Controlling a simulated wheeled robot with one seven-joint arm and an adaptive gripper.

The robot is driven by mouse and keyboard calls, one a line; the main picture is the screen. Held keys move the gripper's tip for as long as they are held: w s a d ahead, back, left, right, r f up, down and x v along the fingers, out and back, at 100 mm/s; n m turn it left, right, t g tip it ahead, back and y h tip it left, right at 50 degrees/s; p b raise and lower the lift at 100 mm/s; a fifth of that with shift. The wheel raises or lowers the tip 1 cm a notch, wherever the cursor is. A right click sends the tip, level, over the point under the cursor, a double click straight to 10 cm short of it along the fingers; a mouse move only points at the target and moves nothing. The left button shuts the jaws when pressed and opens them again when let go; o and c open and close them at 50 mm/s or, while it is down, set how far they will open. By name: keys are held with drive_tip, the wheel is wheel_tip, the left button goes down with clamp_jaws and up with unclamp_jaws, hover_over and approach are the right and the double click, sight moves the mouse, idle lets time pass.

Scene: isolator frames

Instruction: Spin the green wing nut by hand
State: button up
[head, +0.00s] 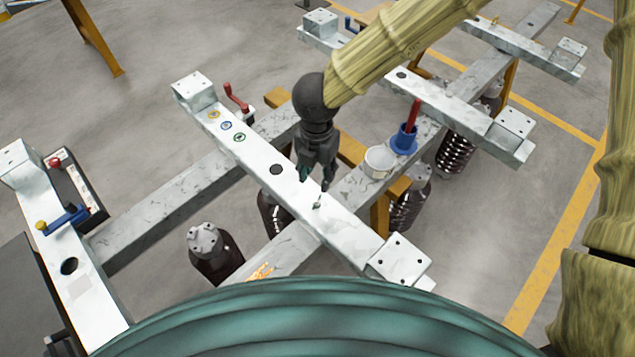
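My gripper (315,184) is black and points down over the white crossbeam (255,155) in the middle of the head view. Its fingertips look apart, with a gap between them. A small pale stud (317,205) stands on the beam just below and beside the fingertips. I cannot make out a green wing nut for certain; the fingers may hide it. A small green ring-like piece (239,137) lies flat on the same beam, up and left of my gripper, in a row with a blue one (226,125) and a yellow one (214,114).
A white cup (379,162) and a blue holder (404,140) with a red handle stand right of my gripper. A red crank (236,98) is behind the beam. At the left is a box with a blue lever (65,219). Dark ribbed insulators hang below the beams.

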hover_over(317, 201)
drive_tip(key=s, duration=0.1)
drive_tip(key=f, duration=0.4)
drive_tip(key=shift+s+p, duration=0.2)
drive_tip(key=shift+p, duration=0.1)
drive_tip(key=f, duration=0.1)
drive_tip(key=w+f, duration=0.1)
drive_tip(key=f, duration=0.1)
drive_tip(key=w+f, duration=0.1)
drive_tip(key=shift+f, duration=0.35)
drive_tip(key=shift+s, duration=0.5)
drive_tip(key=shift+w+f, duration=0.25)
drive_tip(key=shift+w, duration=0.05)
drive_tip(key=shift+r, duration=0.1)
clamp_jaws()
